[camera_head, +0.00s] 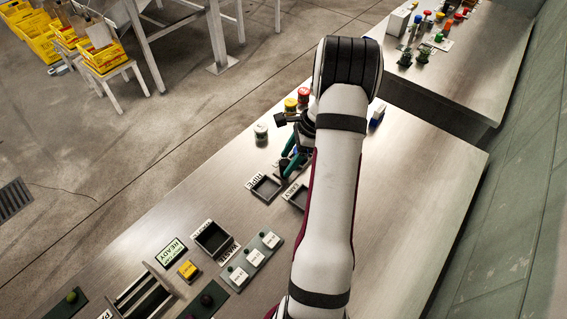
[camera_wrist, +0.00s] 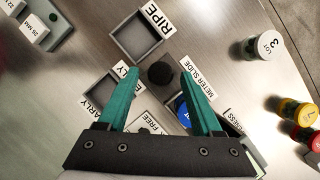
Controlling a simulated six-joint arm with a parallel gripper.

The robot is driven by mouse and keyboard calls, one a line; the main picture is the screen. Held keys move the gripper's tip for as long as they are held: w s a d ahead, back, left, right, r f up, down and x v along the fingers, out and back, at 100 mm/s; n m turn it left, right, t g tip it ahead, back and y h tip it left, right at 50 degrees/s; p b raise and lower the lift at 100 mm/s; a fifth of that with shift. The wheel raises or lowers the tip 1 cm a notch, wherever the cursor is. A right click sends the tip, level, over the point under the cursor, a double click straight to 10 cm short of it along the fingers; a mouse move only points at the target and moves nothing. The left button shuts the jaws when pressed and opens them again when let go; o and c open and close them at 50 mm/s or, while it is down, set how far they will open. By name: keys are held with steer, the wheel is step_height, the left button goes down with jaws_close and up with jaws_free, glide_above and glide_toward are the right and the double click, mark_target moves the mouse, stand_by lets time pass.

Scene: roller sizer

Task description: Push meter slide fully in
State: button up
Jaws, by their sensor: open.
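My gripper (camera_wrist: 159,76) has two teal fingers spread apart with nothing held between them. A round black knob (camera_wrist: 160,73) shows between the fingertips in the wrist view; whether they touch it I cannot tell. The METER SLIDE label (camera_wrist: 199,78) lies just right of the knob, partly behind the right finger. The slide's body is hidden, so how far in it sits I cannot tell. In the head view the gripper (camera_head: 290,160) is low over the table beside the bins, mostly hidden by my arm.
An open bin labelled RIPE (camera_wrist: 137,38) stands beyond the fingers, and an EARLY bin (camera_wrist: 108,90) is at left. A blue round part (camera_wrist: 182,109) is partly behind the right finger. A LOT 3 jar (camera_wrist: 266,46) and red and yellow jars (camera_wrist: 291,108) stand at right.

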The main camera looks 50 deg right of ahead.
steer(key=shift+x, duration=1.4)
jaws_close()
stand_by(0.4)
